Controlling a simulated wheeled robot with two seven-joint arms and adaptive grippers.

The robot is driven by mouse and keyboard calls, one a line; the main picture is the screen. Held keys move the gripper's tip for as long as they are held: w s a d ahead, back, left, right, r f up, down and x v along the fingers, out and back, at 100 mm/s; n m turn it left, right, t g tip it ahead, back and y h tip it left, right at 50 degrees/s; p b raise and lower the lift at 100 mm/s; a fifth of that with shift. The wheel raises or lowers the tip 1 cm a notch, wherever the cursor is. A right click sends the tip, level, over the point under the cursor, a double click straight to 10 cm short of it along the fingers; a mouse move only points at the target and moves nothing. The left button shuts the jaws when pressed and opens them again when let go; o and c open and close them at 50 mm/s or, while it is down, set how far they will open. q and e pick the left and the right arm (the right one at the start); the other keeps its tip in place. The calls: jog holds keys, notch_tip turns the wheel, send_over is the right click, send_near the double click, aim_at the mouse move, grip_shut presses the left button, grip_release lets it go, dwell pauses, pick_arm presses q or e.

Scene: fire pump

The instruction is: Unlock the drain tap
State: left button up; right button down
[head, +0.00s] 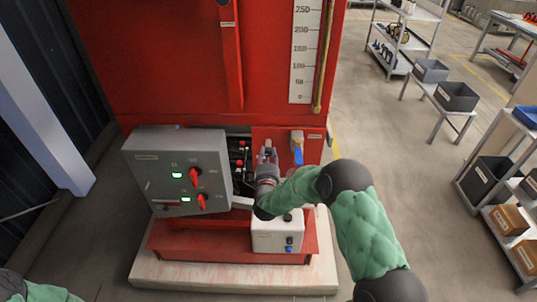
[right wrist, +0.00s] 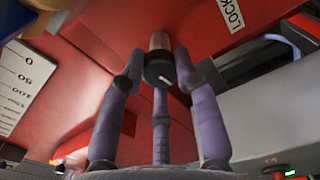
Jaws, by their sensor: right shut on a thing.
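A tap with a blue lever (head: 297,155) and a yellowish body stands at the right of a red plate on the pump. My right gripper (head: 267,154) is just left of it, in front of the plate. In the right wrist view its three purple fingers (right wrist: 160,78) are closed around a round, dark-ended knob (right wrist: 158,69) with a white mark and a tan body behind. A blue part (right wrist: 285,42) shows at the wrist view's upper right. My left gripper is out of view.
A grey control box (head: 150,160) with red switches and green displays stands left of the gripper. A white box (head: 277,236) is below my right forearm. A partly cut-off white label (right wrist: 231,14) reads "LOCK". Shelves with bins (head: 490,172) stand farther right; open floor lies between.

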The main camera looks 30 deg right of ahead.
jog(key=shift+w+a+r+n, duration=0.1)
jog(key=shift+w+r+n, duration=0.05)
jog(key=shift+r+n, duration=0.15)
jog(key=c, duration=1)
grip_release()
jog(key=shift+c, duration=0.2)
jog(key=shift+o, duration=0.7)
jog(key=shift+a+f, duration=0.15)
jog(key=shift+f, duration=0.1)
jog(key=v, duration=1.2)
